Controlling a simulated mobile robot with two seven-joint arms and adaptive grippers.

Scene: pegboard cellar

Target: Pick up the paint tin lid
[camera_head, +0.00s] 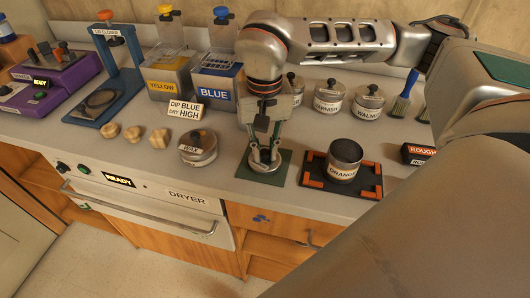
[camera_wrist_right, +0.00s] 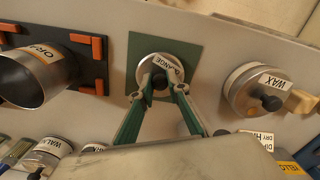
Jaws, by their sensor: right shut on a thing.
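The paint tin lid (camera_wrist_right: 148,68) is a round metal disc with a black knob and an ORANGE label. It also shows under my right gripper in the head view (camera_head: 264,167), at the green mat (camera_head: 277,177). My right gripper (camera_wrist_right: 161,84) points down with its fingers shut on the lid's knob. It covers part of the lid in the head view (camera_head: 265,152). I cannot tell whether the lid touches the mat. The open ORANGE tin (camera_head: 344,162) stands upright in a black tray with orange corners (camera_head: 313,185). My left gripper is not in view.
A lidded WAX tin (camera_head: 198,149) and wooden knobs (camera_head: 132,133) stand to the left. VARNISH (camera_head: 329,104) and WALNUT (camera_head: 367,108) tins and a brush (camera_head: 402,98) stand behind. Yellow (camera_head: 172,87) and blue (camera_head: 215,95) dip tanks stand back left. The dryer (camera_head: 160,197) is below the counter front.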

